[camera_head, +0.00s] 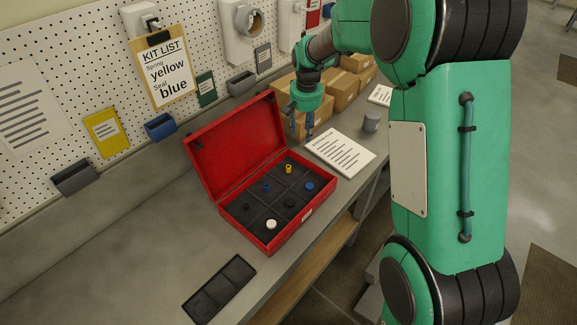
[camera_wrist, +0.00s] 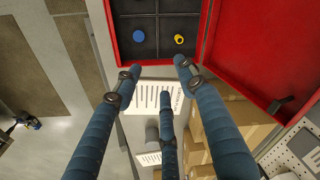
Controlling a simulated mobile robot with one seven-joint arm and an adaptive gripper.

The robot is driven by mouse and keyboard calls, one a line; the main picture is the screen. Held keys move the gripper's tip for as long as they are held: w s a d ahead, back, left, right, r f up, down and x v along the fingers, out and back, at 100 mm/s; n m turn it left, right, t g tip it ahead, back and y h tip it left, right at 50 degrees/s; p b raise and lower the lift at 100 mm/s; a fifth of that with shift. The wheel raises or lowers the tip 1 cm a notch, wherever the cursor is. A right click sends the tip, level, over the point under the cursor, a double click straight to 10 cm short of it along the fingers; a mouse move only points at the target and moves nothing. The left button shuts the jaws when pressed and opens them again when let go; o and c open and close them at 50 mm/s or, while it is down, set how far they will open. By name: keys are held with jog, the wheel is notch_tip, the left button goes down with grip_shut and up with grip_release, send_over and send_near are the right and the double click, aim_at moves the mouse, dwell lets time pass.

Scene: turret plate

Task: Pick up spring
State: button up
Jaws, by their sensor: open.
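A clipboard (camera_head: 162,72) on the pegboard reads "KIT LIST", "Spring yellow", "Seal blue". A small yellow part (camera_head: 288,169), likely the spring, stands in a compartment of the open red case (camera_head: 288,216). It also shows in the wrist view (camera_wrist: 179,39), where it looks ring-shaped and hollow on top. A flat blue disc (camera_head: 309,186) lies in the compartment beside it, also in the wrist view (camera_wrist: 139,37). My gripper (camera_head: 303,128) is above and behind the case's far end. Its blue fingers (camera_wrist: 157,76) are spread, empty and apart from the yellow part.
Other compartments hold a small blue part (camera_head: 266,187), a white disc (camera_head: 271,224) and dark parts. The raised red lid (camera_head: 233,143) stands on the wall side. An empty black tray (camera_head: 220,288) lies in front. Cardboard boxes (camera_head: 342,88), a paper (camera_head: 340,152) and a grey cup (camera_head: 371,122) are beyond.

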jog(key=g+p, duration=0.1)
jog(key=p, duration=0.2)
send_over(289, 166)
notch_tip(289, 166, down, 13)
jog(key=shift+d+r, duration=0.1)
jog(key=shift+f+p, duration=0.75)
jog(key=shift+f, duration=3.55)
jog(key=shift+f, duration=0.1)
jog(key=shift+a+f+p, duration=0.2)
jog(key=shift+f+p, duration=0.5)
jog(key=shift+f, duration=1.8)
